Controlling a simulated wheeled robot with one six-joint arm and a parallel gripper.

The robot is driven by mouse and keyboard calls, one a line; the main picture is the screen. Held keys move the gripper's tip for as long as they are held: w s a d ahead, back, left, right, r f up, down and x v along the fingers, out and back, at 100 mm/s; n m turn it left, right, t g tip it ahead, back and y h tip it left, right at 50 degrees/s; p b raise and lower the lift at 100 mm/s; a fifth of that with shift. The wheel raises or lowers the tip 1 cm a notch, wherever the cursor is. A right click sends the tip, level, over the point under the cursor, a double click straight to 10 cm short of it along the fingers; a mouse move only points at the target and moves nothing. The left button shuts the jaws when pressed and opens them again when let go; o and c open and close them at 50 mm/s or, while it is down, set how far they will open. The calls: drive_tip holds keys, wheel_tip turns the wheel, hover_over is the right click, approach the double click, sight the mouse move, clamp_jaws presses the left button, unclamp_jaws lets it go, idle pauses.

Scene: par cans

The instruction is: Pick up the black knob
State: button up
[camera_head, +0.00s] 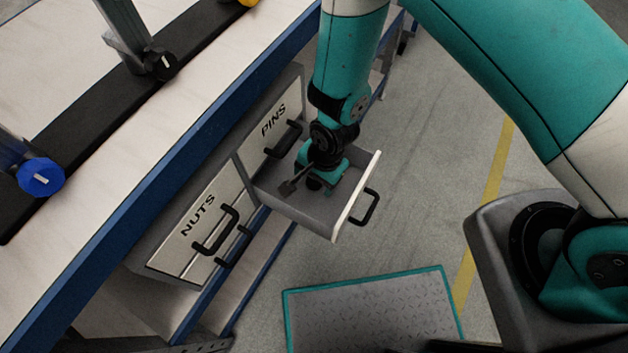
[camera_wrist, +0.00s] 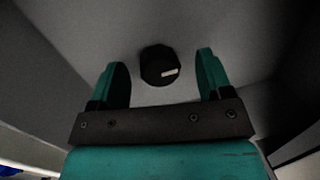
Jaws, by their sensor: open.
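A black knob (camera_wrist: 158,66) with a white mark lies on the floor of the open drawer in the wrist view. In the head view a small dark shape (camera_head: 314,183) under my gripper looks like the same knob, mostly hidden. My gripper (camera_head: 322,178) reaches down into the drawer. In the wrist view its two teal fingers (camera_wrist: 163,68) are apart, with the knob between them in the picture. I cannot tell whether the fingertips are level with the knob. Another black knob (camera_head: 161,64) with a white mark is on a post on the bench.
The open drawer (camera_head: 345,205) has a black handle (camera_head: 364,207) and walls close around my gripper. The PINS (camera_head: 272,121) and NUTS (camera_head: 197,217) fronts are beside it. A blue knob (camera_head: 41,177) is on the bench. A teal-edged plate (camera_head: 372,312) lies on the floor.

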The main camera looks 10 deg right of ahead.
drive_tip(key=shift+f, duration=0.3)
drive_tip(key=c, duration=1.1)
drive_tip(key=shift+o, duration=0.2)
drive_tip(key=shift+r, duration=0.15)
